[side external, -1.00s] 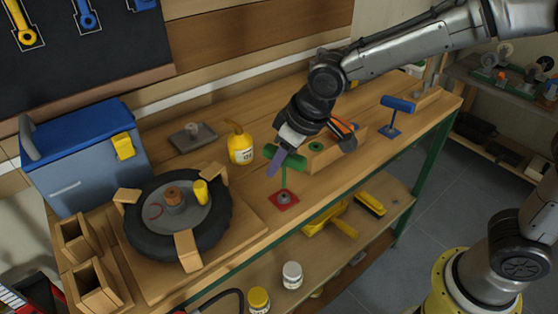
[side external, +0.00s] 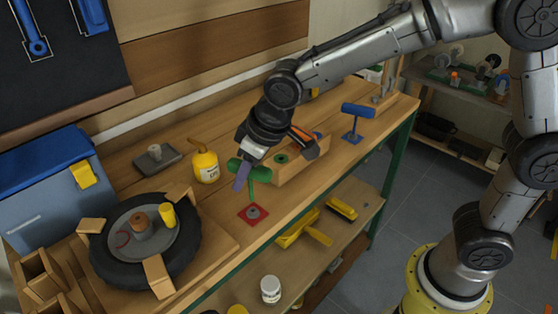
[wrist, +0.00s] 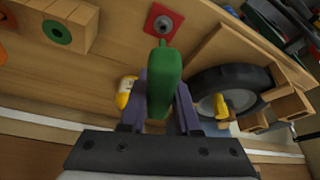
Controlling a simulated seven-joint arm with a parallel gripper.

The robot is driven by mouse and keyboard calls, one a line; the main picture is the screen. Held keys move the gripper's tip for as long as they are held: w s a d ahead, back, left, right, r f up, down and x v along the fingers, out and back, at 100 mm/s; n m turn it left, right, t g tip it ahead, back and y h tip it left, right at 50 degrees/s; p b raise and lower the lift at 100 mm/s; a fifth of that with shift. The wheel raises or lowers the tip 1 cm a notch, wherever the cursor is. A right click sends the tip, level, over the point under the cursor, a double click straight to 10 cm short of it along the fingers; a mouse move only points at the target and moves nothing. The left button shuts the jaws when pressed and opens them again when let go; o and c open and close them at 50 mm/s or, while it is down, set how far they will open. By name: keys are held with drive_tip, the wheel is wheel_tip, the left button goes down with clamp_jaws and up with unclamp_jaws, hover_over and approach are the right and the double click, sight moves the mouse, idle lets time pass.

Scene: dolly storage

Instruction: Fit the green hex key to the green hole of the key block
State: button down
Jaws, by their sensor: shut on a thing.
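The green hex key (side external: 252,173) is a T-handled key. My gripper (side external: 242,177) is shut on its handle, with purple fingers either side. The key's thin shaft points down toward the red plate (side external: 253,215) on the bench; I cannot tell whether its tip is clear of the plate. In the wrist view the green handle (wrist: 164,82) lies between the fingers (wrist: 165,100) and hides most of the shaft. The wooden key block (side external: 297,170) stands right of the gripper, its green-ringed hole (side external: 281,158) empty. That hole also shows in the wrist view (wrist: 57,32).
A blue T-key (side external: 355,118) stands right of the block. A yellow bottle (side external: 205,166) and a wheel (side external: 183,250) on a wooden board are to the left. The bench front edge is close to the red plate.

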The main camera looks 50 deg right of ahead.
drive_tip(key=shift+s+d, duration=0.1)
drive_tip(key=shift+s, duration=0.05)
drive_tip(key=shift+d+r+m, duration=0.15)
drive_tip(key=shift+r+m, duration=0.05)
drive_tip(key=shift+m, duration=0.2)
drive_tip(key=w+d+r+m+h, duration=0.1)
drive_tip(key=w+d+r+m, duration=0.1)
drive_tip(key=d, duration=0.4)
drive_tip(key=w+d+r+m+h, duration=0.1)
drive_tip(key=w+d+r+m, duration=0.1)
drive_tip(key=d+r, duration=0.3)
drive_tip(key=shift+w+d+r+m, duration=0.25)
drive_tip(key=shift+d+m, duration=0.35)
drive_tip(key=shift+d, duration=0.5)
drive_tip(key=shift+s+r, duration=0.1)
drive_tip(key=shift+f, duration=2.85)
drive_tip(key=shift+f, duration=0.15)
